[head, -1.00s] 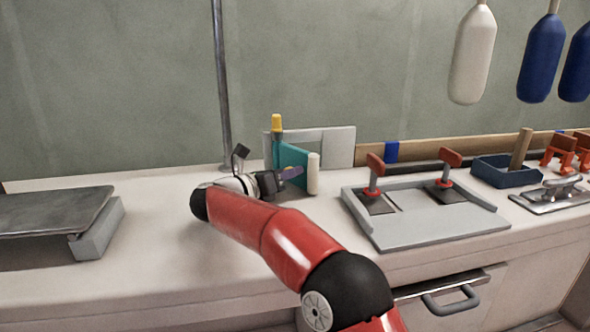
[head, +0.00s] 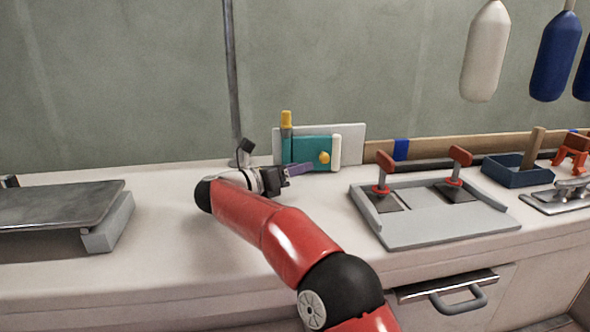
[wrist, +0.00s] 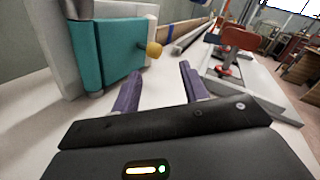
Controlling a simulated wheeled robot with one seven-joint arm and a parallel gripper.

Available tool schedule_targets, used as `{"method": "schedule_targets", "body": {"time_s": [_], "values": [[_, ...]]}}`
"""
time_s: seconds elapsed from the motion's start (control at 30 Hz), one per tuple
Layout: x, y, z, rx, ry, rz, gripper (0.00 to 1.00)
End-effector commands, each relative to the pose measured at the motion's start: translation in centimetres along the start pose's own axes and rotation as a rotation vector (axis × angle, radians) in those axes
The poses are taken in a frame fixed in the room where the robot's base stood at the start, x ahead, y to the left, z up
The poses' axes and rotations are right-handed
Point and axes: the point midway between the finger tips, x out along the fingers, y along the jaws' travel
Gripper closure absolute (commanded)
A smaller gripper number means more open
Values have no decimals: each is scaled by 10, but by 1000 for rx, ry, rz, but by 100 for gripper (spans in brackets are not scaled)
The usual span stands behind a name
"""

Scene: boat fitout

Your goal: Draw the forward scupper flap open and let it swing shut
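The teal scupper flap (head: 308,153) stands against its light grey upright plate (head: 352,138) at the back of the counter. It lies flat or nearly flat over the plate's opening. It has a yellow knob (head: 324,157), a white strip along its right edge and a yellow-topped hinge post on its left. In the wrist view the flap (wrist: 121,50) and the knob (wrist: 154,50) are at upper left. My gripper (wrist: 158,80) is open, with two purple fingers apart and nothing between them. The fingertips are in front of the flap, clear of the knob.
A grey tray (head: 440,230) with two red-handled clamps is on the right. A blue box (head: 515,172) stands beyond it. A dark flat plate (head: 60,208) on a grey block is at left. A metal pole (head: 231,80) rises behind my wrist. Open counter lies in front.

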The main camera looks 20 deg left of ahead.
Motion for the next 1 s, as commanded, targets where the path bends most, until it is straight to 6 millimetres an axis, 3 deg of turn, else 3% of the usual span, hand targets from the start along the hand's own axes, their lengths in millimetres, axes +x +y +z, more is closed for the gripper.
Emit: {"method": "schedule_targets", "body": {"time_s": [0.23,0.5,0.7,1.0], "values": [[-8,1,-1,-1,1,2,56],[-53,1,-1,-1,0,3,56],[-75,1,-1,-1,0,1,56],[-78,0,0,-1,0,0,56]]}}
